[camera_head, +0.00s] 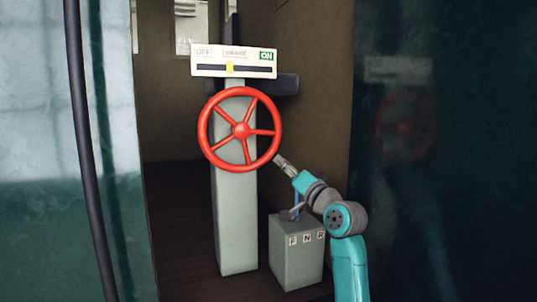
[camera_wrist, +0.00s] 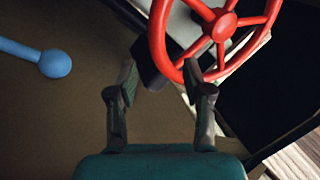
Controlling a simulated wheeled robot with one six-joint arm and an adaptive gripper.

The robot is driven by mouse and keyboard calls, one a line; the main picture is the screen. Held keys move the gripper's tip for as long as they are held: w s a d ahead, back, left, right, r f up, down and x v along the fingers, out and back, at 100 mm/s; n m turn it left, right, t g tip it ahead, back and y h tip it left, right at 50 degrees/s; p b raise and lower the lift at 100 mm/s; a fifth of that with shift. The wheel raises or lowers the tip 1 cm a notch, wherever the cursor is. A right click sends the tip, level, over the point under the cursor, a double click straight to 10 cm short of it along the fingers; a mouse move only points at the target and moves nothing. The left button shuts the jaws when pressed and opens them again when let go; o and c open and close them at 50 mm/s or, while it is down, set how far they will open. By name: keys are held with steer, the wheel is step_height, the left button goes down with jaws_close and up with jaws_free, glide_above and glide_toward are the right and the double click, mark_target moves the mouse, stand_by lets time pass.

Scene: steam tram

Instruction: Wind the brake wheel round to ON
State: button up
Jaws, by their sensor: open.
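The red spoked brake wheel (camera_head: 240,130) is mounted on the front of a grey post (camera_head: 238,230). Above it a white plate (camera_head: 200,72) reads OFF at left and ON in green at right. Its yellow marker (camera_head: 229,68) sits near the middle of the slot, slightly left. My gripper (camera_head: 277,160) is at the wheel's lower right rim. In the wrist view my gripper (camera_wrist: 160,72) has its fingers apart, and the rim of the wheel (camera_wrist: 157,35) reaches in at the fingertips, overlapping the right one. I cannot tell whether they touch.
A low grey box (camera_head: 297,262) marked F N R stands right of the post, below my arm. Its blue lever (camera_head: 297,205) rises close to my arm; a blue knob (camera_wrist: 55,63) shows in the wrist view. A dark pole (camera_head: 85,150) and green panels flank the opening.

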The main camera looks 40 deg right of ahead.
mark_target(271, 155)
steer(key=x, duration=0.9)
steer(key=shift+w, duration=0.2)
jaws_close()
